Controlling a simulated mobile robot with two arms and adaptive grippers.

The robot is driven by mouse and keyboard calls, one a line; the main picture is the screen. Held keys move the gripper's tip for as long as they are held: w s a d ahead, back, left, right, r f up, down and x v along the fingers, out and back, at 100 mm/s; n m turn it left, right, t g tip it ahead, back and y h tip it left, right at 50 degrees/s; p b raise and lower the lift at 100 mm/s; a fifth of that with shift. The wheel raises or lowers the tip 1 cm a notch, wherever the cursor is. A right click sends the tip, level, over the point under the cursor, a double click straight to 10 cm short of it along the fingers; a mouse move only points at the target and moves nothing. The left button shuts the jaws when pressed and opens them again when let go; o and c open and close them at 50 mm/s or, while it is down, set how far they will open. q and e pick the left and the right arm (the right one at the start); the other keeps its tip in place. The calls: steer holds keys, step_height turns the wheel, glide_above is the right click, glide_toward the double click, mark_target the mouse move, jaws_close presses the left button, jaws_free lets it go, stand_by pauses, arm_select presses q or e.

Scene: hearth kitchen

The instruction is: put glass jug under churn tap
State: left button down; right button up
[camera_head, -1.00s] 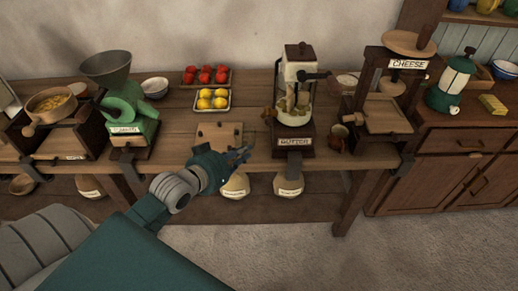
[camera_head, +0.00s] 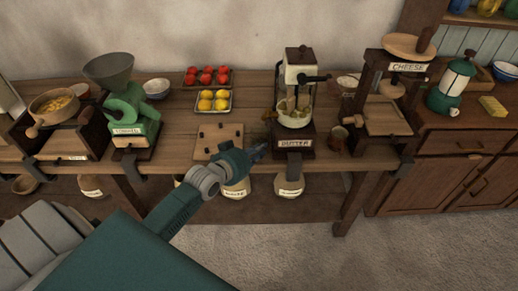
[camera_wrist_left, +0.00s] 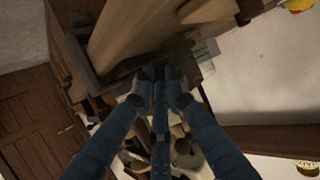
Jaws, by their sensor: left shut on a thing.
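The butter churn (camera_head: 297,78) stands on the wooden bench, with a glass vessel on a dark base labelled BUTTER. Its small wooden tap (camera_head: 268,115) sticks out on the left side. My left gripper (camera_head: 257,152) is at the bench's front edge, just left of the churn's base and in front of and below the tap. It is shut on the glass jug, which is clear and barely shows; its outline is hard to make out. In the left wrist view my fingers (camera_wrist_left: 160,78) are close together, with a faint pale glassy shape (camera_wrist_left: 205,50) beyond them. My right gripper is not in view.
A wooden board (camera_head: 213,137) with small dark pegs lies left of the churn. Behind it are trays of yellow (camera_head: 213,108) and red fruit (camera_head: 205,84). A brown mug (camera_head: 337,139) and the cheese press (camera_head: 385,115) stand right of the churn. A green mill (camera_head: 130,120) stands left.

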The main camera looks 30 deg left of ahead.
arm_select(q)
steer(key=shift+f, duration=0.1)
steer(key=c, duration=1.7)
jaws_free()
steer(key=shift+c, duration=0.2)
steer(key=v, duration=1.2)
steer(key=shift+r+b, duration=0.2)
steer(key=shift+b, duration=0.1)
